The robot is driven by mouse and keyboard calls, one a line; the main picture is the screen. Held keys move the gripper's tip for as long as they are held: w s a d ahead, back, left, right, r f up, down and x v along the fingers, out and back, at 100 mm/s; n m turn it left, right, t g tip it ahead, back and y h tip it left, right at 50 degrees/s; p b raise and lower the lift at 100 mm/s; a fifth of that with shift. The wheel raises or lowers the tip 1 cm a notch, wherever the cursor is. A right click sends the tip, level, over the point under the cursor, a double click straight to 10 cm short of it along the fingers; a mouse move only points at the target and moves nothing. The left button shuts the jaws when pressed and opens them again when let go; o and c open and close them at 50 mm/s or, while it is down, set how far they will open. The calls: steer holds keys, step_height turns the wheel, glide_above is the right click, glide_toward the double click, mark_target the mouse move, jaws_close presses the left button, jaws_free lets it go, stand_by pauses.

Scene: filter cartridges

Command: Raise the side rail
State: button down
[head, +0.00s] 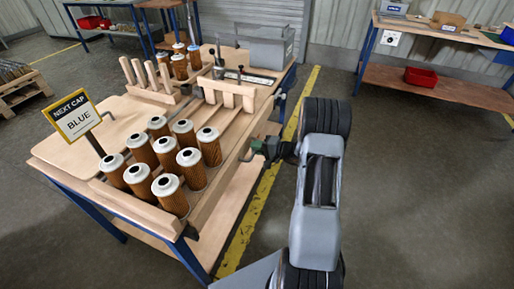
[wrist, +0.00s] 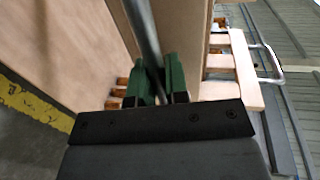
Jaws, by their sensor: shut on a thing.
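The wooden side rail (head: 226,172) runs along the right edge of the workbench in the head view. A metal handle bar (head: 244,154) is on its outer face. My gripper (head: 260,147) reaches this handle from the right. In the wrist view my gripper's green fingers (wrist: 153,86) are shut on the grey bar (wrist: 146,35), which passes between them. The rail's pale wood (wrist: 184,35) lies right beside the bar. The fingers hide part of the bar. I cannot tell exactly how high the rail sits.
Several orange filter cartridges (head: 189,169) with white caps stand on the bench near the rail. A "NEXT CAP BLUE" sign (head: 74,115) stands at the left. Wooden racks (head: 229,92) and a grey bin (head: 269,45) are behind. The floor (head: 420,190) at the right is clear.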

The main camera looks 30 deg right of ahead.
steer(key=shift+w+r, duration=0.1)
steer(key=shift+r, duration=2.7)
steer(key=c, duration=1.2)
jaws_free()
steer(key=shift+o, duration=0.4)
steer(key=shift+s+d, duration=0.15)
steer(key=shift+s, duration=0.05)
steer(key=v, duration=1.3)
steer(key=shift+s, duration=0.2)
